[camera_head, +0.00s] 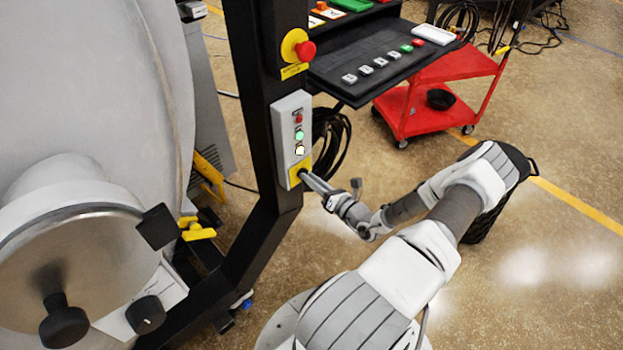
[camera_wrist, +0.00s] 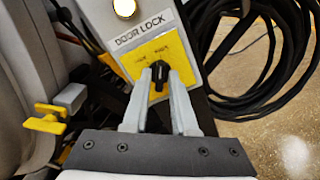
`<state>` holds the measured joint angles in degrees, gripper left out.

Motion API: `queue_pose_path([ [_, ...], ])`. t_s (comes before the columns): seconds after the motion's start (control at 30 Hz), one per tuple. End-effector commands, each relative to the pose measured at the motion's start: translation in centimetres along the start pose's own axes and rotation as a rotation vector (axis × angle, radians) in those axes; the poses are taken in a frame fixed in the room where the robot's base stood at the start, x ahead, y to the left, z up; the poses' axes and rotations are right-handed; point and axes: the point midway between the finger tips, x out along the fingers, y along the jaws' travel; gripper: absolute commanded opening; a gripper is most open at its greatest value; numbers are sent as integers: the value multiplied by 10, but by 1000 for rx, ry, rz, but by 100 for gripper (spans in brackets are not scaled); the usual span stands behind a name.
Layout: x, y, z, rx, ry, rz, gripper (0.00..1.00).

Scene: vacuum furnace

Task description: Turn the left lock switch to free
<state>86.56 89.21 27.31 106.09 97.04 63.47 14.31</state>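The lock switch is a small black knob (camera_wrist: 160,76) on a yellow plate (camera_wrist: 174,50) under the label "DOOR LOCK" in the wrist view. Two small words above the knob are too blurred to read. My gripper (camera_wrist: 161,80) is at the knob, with one pale finger on each side of it. The fingers look apart, and I cannot tell whether they touch the knob. In the head view the yellow plate (camera_head: 299,171) is at the bottom of the grey button panel (camera_head: 284,125), and my gripper (camera_head: 308,177) reaches it from the right, hiding the knob.
A black post (camera_head: 253,80) carries the panel and a red emergency button (camera_head: 305,51). The large grey furnace door (camera_head: 90,90) fills the left. Black cables (camera_wrist: 285,60) hang right of the panel. A red cart (camera_head: 425,112) stands behind.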

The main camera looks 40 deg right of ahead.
Motion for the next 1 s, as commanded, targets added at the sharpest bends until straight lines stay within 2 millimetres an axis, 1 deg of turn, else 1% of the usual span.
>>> queue_pose_path([
  [0.03,0,0,0,0,0,0,37],
  [0.07,0,0,0,-1,0,0,42],
  [0.1,0,0,0,-1,0,0,44],
  [0.37,0,0,1,-2,-1,0,44],
  [0.47,-6,0,1,-3,-1,-1,44],
  [0.57,-20,0,1,-2,0,-2,44],
  [0.67,-41,-1,1,-2,0,-3,44],
  [1.0,-125,-1,1,-3,-2,-4,44],
])
